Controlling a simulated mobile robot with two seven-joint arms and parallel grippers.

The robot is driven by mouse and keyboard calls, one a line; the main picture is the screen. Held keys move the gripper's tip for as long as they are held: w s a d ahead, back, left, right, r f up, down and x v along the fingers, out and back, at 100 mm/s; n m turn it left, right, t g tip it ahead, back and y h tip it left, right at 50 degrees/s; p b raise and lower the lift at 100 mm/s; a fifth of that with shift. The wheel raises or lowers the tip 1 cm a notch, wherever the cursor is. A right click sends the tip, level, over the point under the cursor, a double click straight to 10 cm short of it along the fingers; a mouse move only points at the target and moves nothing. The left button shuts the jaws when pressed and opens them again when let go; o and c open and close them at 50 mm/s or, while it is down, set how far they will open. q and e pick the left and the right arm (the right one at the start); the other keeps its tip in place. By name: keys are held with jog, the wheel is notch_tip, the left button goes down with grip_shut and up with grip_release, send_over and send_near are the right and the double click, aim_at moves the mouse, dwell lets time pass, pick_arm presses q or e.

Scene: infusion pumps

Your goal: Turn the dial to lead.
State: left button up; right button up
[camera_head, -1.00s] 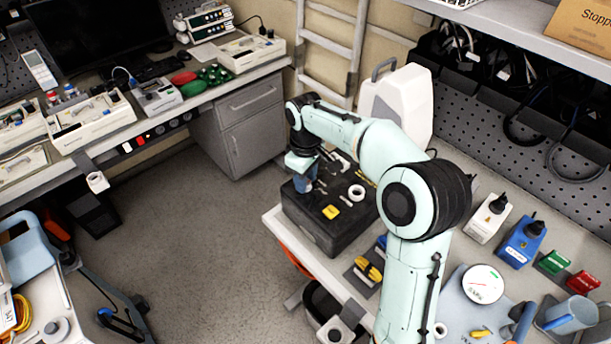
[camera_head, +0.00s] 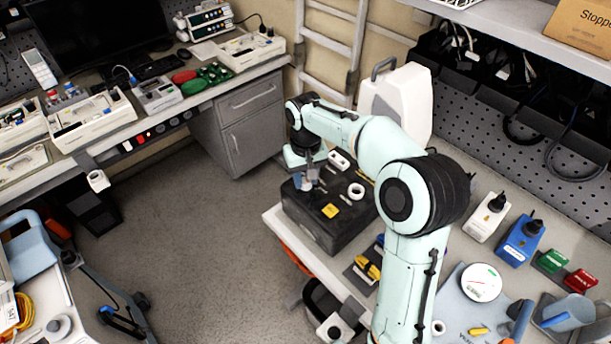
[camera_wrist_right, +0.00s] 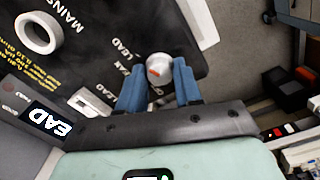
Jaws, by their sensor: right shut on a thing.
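My left gripper is not in view.
Blue (camera_head: 520,241) and white (camera_head: 487,218) units stand to the right. The floor to the left is open.

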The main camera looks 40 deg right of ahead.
aim_at(306, 181)
dwell(0.4)
jog(key=o, duration=1)
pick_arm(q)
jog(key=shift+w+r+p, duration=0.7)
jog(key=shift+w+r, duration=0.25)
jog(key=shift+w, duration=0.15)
pick_arm(e)
notch_tip(306, 181, up, 13)
jog(key=shift+r, duration=0.2)
